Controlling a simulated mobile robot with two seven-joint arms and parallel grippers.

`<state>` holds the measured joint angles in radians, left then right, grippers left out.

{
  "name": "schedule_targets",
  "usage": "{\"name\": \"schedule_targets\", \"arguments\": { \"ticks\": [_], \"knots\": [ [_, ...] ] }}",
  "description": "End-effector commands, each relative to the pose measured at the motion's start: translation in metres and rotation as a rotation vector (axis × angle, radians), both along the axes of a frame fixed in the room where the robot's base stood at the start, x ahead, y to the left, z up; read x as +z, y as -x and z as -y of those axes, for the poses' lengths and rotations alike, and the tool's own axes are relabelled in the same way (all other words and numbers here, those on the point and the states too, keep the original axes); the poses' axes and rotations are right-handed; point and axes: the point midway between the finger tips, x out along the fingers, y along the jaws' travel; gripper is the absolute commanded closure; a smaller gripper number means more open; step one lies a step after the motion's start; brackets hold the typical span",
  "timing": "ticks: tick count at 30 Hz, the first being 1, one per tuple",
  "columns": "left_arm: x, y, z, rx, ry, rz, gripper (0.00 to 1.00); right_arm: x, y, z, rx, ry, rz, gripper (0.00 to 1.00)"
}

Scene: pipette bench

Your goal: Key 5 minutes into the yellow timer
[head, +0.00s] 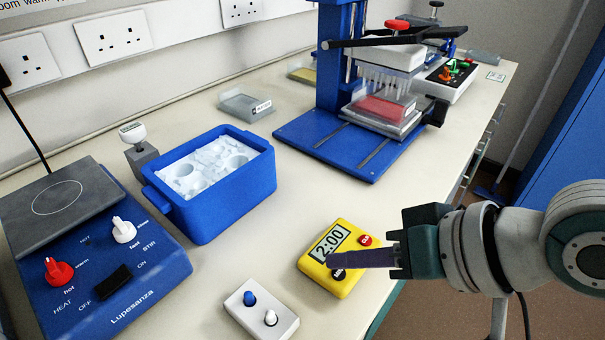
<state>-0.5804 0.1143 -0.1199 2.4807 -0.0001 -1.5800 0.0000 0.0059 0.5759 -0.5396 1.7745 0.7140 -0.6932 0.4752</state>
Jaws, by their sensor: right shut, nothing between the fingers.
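The yellow timer (345,284) lies on the bench near its front edge. Its display reads 2:00. A red button (365,240) shows at its upper right and a dark button (338,275) at its lower side. My right gripper (332,259) comes in from the right with its fingers shut and empty. Its fingertips are over the timer's face, between the display and the dark button, and partly cover the face. I cannot tell whether they touch the timer. My left gripper is not in view.
A white box with blue and white knobs (262,325) lies just left of the timer. A blue ice bucket (225,200), a blue hotplate stirrer (150,285) and a blue pipetting stand (310,150) stand around. Bench between timer and stand is clear.

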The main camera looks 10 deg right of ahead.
Motion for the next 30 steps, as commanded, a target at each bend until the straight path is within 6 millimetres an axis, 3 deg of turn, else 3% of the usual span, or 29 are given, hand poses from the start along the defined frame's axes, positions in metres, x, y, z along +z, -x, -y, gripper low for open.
{"name": "schedule_targets", "arguments": {
  "ticks": [30],
  "knots": [
    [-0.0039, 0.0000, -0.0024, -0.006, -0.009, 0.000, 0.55, -0.0091, 0.0000, -0.0001, 0.001, 0.001, 0.000, 1.00]
  ]
}}
